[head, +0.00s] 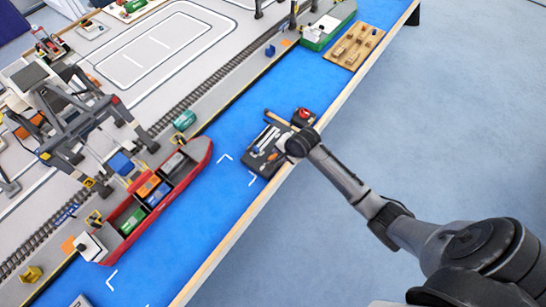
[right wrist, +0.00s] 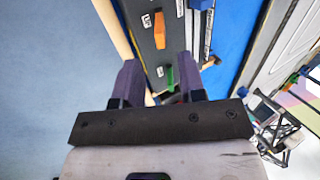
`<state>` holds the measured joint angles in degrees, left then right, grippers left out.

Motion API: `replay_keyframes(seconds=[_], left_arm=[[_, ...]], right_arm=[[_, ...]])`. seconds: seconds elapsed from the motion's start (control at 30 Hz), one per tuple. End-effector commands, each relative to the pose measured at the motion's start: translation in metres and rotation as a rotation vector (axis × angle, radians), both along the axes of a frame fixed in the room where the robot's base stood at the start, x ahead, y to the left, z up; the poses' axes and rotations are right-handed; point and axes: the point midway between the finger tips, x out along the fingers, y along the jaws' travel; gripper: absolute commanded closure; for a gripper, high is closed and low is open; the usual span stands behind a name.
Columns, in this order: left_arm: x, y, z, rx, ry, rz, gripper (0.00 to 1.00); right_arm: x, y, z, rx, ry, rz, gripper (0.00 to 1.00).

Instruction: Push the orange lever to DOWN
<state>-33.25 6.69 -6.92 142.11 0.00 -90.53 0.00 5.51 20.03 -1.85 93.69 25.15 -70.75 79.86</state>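The orange lever (right wrist: 159,30) stands on a dark control panel (right wrist: 148,50) in the right wrist view, beside a white label that seems to read UP. A green lever (right wrist: 169,77) sits lower on the same panel, seen between my right gripper's fingers. My right gripper (right wrist: 161,72) is open, its two dark fingers apart, with the orange lever beyond the fingertips. In the head view, my right gripper is over the right edge of the panel (head: 262,160) and hides part of it; I cannot make out the orange lever there. My left gripper is not in view.
A black box with a red button (head: 304,113) is beside the panel on the blue strip (head: 225,125). A red ship (head: 196,153) with containers and a gantry crane (head: 75,115) stand to the left. Clear floor (head: 440,110) lies right of the table edge.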

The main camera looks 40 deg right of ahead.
Motion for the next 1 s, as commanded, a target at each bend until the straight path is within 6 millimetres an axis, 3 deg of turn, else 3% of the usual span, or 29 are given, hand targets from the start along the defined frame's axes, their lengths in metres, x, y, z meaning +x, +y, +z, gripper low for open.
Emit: replay_keyframes(seconds=[0.1,0.4,0.63,1.0], left_arm=[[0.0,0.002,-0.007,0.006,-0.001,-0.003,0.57],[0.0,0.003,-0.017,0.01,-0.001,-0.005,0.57],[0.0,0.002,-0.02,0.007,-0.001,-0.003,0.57],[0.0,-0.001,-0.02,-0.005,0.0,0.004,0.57]], right_arm=[[0.011,0.002,-0.023,0.001,0.002,0.0,0.63],[0.031,0.007,-0.061,0.001,0.001,0.0,0.63],[0.037,0.009,-0.073,0.0,0.0,0.001,0.63],[0.039,0.009,-0.074,-0.001,-0.001,0.002,0.63]])
